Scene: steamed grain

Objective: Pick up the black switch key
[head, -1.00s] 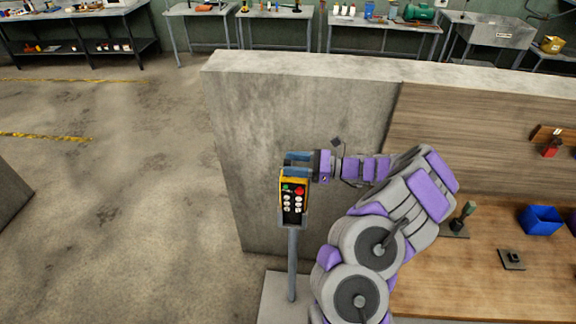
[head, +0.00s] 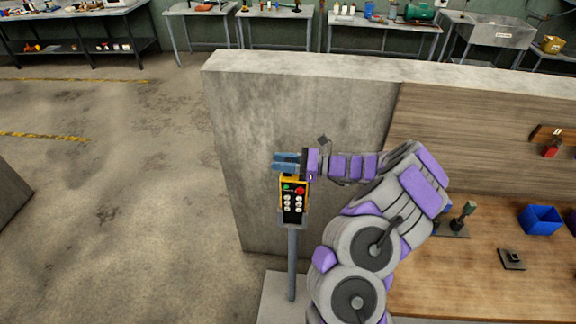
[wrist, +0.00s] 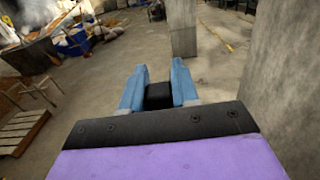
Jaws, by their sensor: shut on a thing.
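My gripper (head: 287,162) is at the top of a yellow and black control box (head: 293,198) with a green button, a red button and several white buttons. The box stands on a grey post. In the wrist view my blue fingers (wrist: 159,82) are shut on a small black block (wrist: 159,95), which I take to be the black switch key. The key cannot be made out in the head view, where the fingers hide it. Whether it is clear of the box cannot be told.
A concrete wall (head: 240,130) stands behind the post. The floor at left is open.

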